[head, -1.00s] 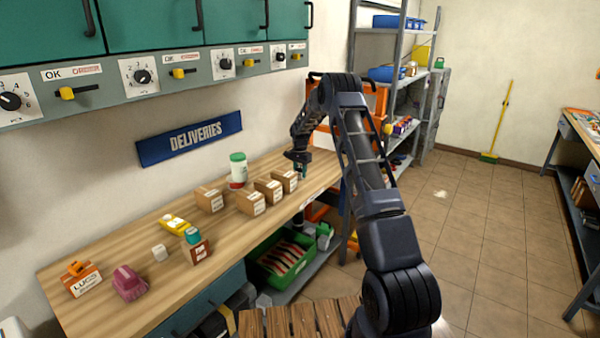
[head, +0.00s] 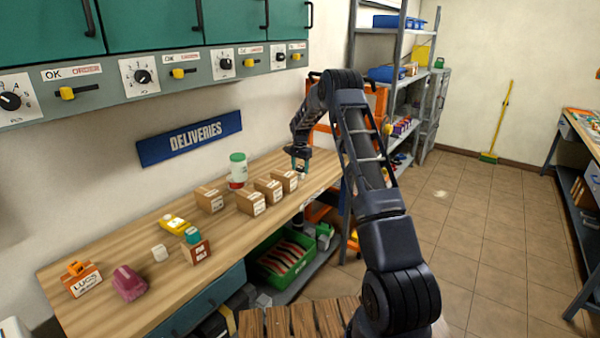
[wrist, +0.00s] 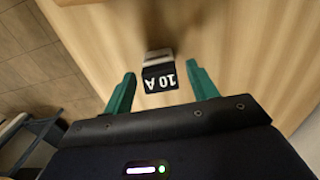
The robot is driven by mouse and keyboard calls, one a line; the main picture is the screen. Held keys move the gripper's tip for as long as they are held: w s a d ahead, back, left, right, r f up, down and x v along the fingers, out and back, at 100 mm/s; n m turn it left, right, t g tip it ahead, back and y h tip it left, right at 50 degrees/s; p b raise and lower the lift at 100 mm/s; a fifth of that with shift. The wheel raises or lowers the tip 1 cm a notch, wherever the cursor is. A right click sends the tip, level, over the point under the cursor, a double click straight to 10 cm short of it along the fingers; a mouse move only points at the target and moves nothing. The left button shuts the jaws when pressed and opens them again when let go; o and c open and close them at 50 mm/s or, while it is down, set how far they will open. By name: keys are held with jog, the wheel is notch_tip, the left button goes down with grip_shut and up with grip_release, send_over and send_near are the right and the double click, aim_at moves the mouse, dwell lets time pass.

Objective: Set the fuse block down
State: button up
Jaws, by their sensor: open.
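The fuse block (wrist: 159,72), a small white and dark block marked "10 A", stands on the wooden bench top in the wrist view. My gripper (wrist: 160,82) has its two teal fingers spread, one on each side of the block, with a visible gap on both sides. In the head view my gripper (head: 300,167) points down over the far right end of the bench (head: 130,228). The block is too small there to make out clearly.
Several cardboard boxes (head: 250,202) stand on the bench left of my gripper, with a green-lidded jar (head: 237,170) behind them. A grey shelf rack (head: 395,30) rises beyond the bench end. Bare wood surrounds the block in the wrist view.

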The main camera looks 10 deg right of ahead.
aim_at(300, 167)
notch_tip(300, 167, up, 10)
jog(key=s+d+r+n+t, duration=0.1)
jog(key=s+d+r+n, duration=0.15)
jog(key=s+r, duration=1.1)
jog(key=s+d+r+n+t, duration=0.1)
jog(key=s+r, duration=0.4)
jog(key=s, duration=0.2)
jog(key=s+d+r+n, duration=0.1)
jog(key=s+r, duration=0.4)
jog(key=s, duration=0.3)
jog(key=s+d+f+n+t, duration=0.1)
jog(key=s+f+n, duration=0.1)
jog(key=s, duration=1.4)
jog(key=s+d+f+n+t, duration=0.1)
jog(key=s+d+n, duration=0.1)
jog(key=s, duration=1.5)
jog(key=shift+s+f+t, duration=0.3)
jog(key=shift+f, duration=0.1)
jog(key=shift+n, duration=0.25)
